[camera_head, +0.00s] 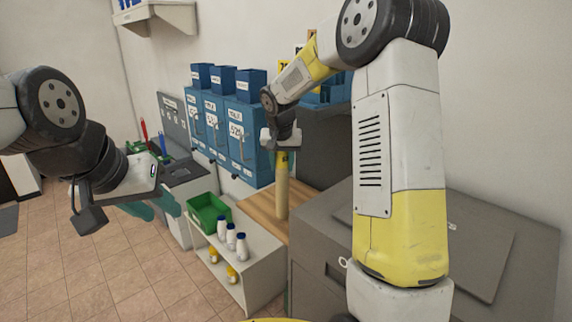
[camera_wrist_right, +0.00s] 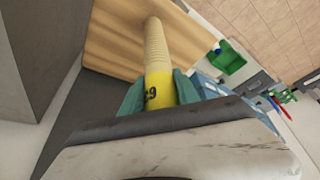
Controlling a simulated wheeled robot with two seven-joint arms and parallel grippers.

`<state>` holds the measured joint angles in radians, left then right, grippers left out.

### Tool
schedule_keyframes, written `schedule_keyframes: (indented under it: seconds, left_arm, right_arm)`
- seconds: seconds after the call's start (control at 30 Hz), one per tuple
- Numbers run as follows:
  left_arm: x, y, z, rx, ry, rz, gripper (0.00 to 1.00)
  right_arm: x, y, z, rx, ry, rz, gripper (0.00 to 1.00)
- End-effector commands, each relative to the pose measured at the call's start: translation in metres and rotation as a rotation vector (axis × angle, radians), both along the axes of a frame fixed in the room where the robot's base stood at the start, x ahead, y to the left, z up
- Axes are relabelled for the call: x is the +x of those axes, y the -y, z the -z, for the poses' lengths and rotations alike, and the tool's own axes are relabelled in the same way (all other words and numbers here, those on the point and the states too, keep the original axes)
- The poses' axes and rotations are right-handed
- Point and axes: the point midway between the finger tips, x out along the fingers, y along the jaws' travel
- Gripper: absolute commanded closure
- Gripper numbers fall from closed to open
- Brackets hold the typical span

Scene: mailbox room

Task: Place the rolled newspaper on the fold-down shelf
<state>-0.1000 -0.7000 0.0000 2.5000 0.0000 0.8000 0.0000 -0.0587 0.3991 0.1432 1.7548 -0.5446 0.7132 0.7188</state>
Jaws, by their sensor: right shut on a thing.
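The rolled newspaper (camera_head: 282,190) is a tan roll with a yellow band near its top, held upright at the wooden fold-down shelf (camera_head: 260,209). My right gripper (camera_head: 282,148) is shut on its upper end from above. In the right wrist view, teal fingers of the right gripper (camera_wrist_right: 160,92) press either side of the yellow band of the newspaper (camera_wrist_right: 157,55). Its far end lies over the wood of the shelf (camera_wrist_right: 110,38); I cannot tell whether it touches. My left gripper (camera_head: 150,205) is off to the left, empty, its teal fingers apart.
Blue mailboxes (camera_head: 240,140) line the wall behind the shelf. A white stand (camera_head: 255,265) in front holds a green bin (camera_head: 208,215) and several small bottles. A grey cabinet (camera_head: 480,240) stands on the right. Tiled floor at left is open.

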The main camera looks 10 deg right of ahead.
Motion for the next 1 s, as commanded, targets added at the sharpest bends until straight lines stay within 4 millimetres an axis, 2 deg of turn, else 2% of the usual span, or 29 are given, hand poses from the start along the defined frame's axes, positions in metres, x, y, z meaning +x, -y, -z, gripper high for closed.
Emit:
schedule_keyframes:
  seconds: [0.27, 0.47, 0.6, 0.93, 0.97, 1.0]
  left_arm:
    - [0.000, 0.000, 0.000, 0.000, 0.000, 0.000, 0.64]
    - [0.000, 0.000, 0.000, 0.000, 0.000, 0.000, 0.64]
    - [0.000, 0.000, 0.000, 0.000, 0.000, 0.000, 0.64]
    - [0.000, 0.000, 0.000, 0.000, 0.000, 0.000, 0.64]
    - [0.000, 0.000, 0.000, 0.000, 0.000, 0.000, 0.64]
    - [0.000, 0.000, 0.000, 0.000, 0.000, 0.000, 0.64]
  right_arm:
    - [0.012, 0.018, 0.000, 0.000, 0.000, 0.000, 1.00]
    - [0.030, 0.046, 0.001, 0.001, -0.001, 0.003, 1.00]
    - [0.030, 0.045, 0.015, 0.000, -0.002, -0.003, 1.00]
    - [0.030, 0.045, 0.018, 0.000, -0.001, -0.003, 1.00]
    - [0.030, 0.045, 0.018, 0.000, -0.001, -0.002, 0.59]
    - [0.030, 0.045, 0.018, 0.000, -0.001, -0.002, 0.51]
